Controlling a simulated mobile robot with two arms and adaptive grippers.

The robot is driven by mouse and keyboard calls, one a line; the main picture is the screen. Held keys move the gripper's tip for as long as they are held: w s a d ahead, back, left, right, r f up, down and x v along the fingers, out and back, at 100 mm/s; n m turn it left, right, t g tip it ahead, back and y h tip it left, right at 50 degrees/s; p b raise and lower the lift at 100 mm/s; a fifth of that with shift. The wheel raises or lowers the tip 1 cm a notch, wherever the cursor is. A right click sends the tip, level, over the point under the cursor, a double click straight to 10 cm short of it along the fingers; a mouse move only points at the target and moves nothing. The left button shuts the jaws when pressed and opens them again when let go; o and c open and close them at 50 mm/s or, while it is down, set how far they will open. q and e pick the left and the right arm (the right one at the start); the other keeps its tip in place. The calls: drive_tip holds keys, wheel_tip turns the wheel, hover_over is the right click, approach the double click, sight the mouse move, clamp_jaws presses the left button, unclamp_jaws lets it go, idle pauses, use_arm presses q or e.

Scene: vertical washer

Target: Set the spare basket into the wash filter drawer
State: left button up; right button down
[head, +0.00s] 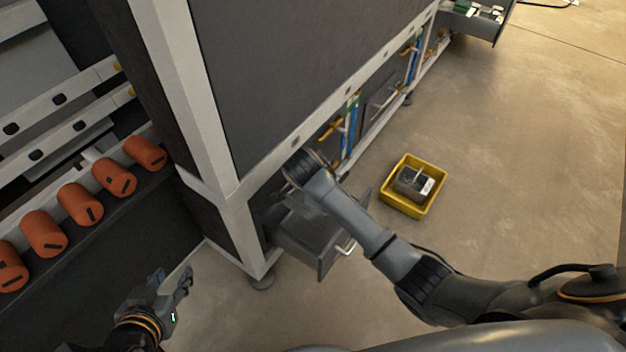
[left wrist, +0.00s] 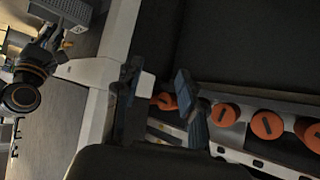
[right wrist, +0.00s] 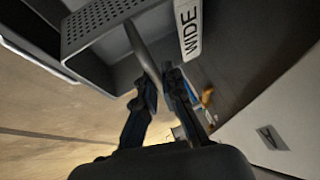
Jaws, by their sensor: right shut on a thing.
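A grey perforated basket (right wrist: 95,25) with a white label reading WIDE shows in the right wrist view. My right gripper (right wrist: 157,88) is shut on its bar-like handle. The basket also shows in the left wrist view (left wrist: 68,10). In the head view, my right arm hides most of it at the open grey drawer (head: 305,243), low on the machine's corner. I cannot tell how deep the basket sits in the drawer. A second grey basket (head: 412,181) with a white label lies in a yellow bin (head: 428,205). My left gripper (head: 172,282) is open and empty, left of the drawer.
Several orange round caps (head: 80,203) line the machine's left side. The machine's pale corner post (head: 205,120) stands close behind the drawer. Blue and yellow pipes (head: 350,125) show along its lower side. The floor right of the yellow bin is clear.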

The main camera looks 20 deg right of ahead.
drive_tip(key=shift+f, duration=0.6)
drive_tip(key=shift+f+b, duration=0.65)
drive_tip(key=shift+f, duration=0.75)
use_arm(q)
drive_tip(key=w+d+r+t+h, duration=0.2)
drive_tip(key=w+r+t, duration=0.3)
drive_tip(key=r, duration=0.4)
drive_tip(key=shift+w+d+t+b, duration=0.15)
drive_tip(key=shift+d+t+b, duration=0.25)
drive_tip(key=shift+t, duration=0.2)
use_arm(e)
drive_tip(key=shift+f, duration=0.5)
use_arm(q)
drive_tip(key=shift+a+f+g, duration=0.2)
drive_tip(key=shift+f+g, duration=0.2)
drive_tip(key=shift+f, duration=0.15)
drive_tip(key=shift+s+a+f+g+y+p, duration=0.1)
drive_tip(key=shift+s+f+g+y+p, duration=0.15)
drive_tip(key=shift+f, duration=0.25)
drive_tip(key=shift+s+a+f+g+y+p, duration=0.15)
drive_tip(key=shift+s+f+g, duration=0.15)
drive_tip(key=shift+f, duration=0.2)
use_arm(e)
drive_tip(key=shift+a, duration=0.15)
use_arm(q)
drive_tip(key=shift+w+d+r, duration=0.1)
drive_tip(key=shift+w+r, duration=0.05)
drive_tip(key=shift+r, duration=0.15)
use_arm(e)
drive_tip(key=shift+f, duration=0.15)
